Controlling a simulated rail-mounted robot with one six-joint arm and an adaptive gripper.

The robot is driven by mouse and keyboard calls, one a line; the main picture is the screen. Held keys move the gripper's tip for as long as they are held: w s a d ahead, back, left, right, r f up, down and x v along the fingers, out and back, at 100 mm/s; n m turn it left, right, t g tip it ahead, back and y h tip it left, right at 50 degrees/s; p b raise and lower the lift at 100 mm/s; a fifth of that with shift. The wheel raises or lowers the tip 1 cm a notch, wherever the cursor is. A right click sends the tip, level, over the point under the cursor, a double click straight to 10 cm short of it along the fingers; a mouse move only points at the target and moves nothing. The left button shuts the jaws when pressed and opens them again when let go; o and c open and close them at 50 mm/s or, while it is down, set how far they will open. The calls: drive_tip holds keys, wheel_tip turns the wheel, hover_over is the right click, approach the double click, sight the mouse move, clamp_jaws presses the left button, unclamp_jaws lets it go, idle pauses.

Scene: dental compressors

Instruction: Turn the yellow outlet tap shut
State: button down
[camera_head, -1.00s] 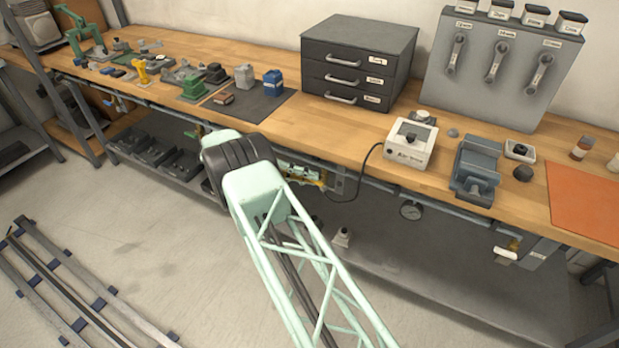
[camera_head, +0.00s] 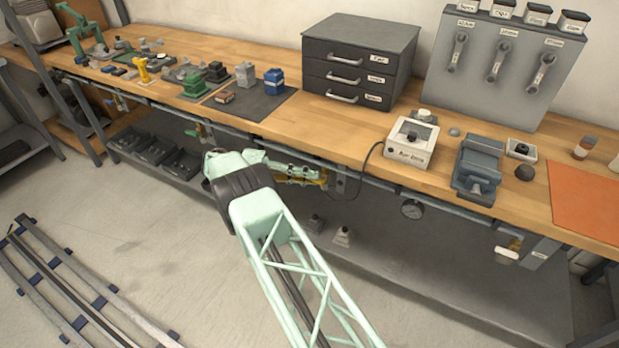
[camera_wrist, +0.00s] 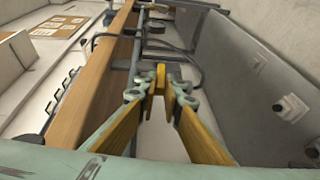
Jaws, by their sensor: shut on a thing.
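The yellow outlet tap (camera_wrist: 160,73) shows in the wrist view as a small yellow piece between my fingertips, by the pipe under the bench edge. My gripper (camera_wrist: 162,86) has its pale green fingertips closed on either side of it, with the yellow finger bars spreading back towards the camera. In the head view my gripper (camera_head: 322,178) is at the pipe below the bench's front edge, left of the gauge. The tap cannot be told apart from my yellow gripper parts there. How far the tap is turned is unclear.
A wooden bench (camera_head: 340,140) runs above the pipe. A pressure gauge (camera_head: 411,209) hangs from the pipe to the right, and a white-handled tap (camera_head: 507,254) is further right. A black cable (camera_head: 368,165) hangs near my gripper. A grey lower shelf (camera_head: 440,270) lies below.

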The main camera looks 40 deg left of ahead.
drive_tip(key=c, duration=2.7)
unclamp_jaws()
drive_tip(key=shift+w, duration=0.1)
drive_tip(key=shift+c, duration=0.2)
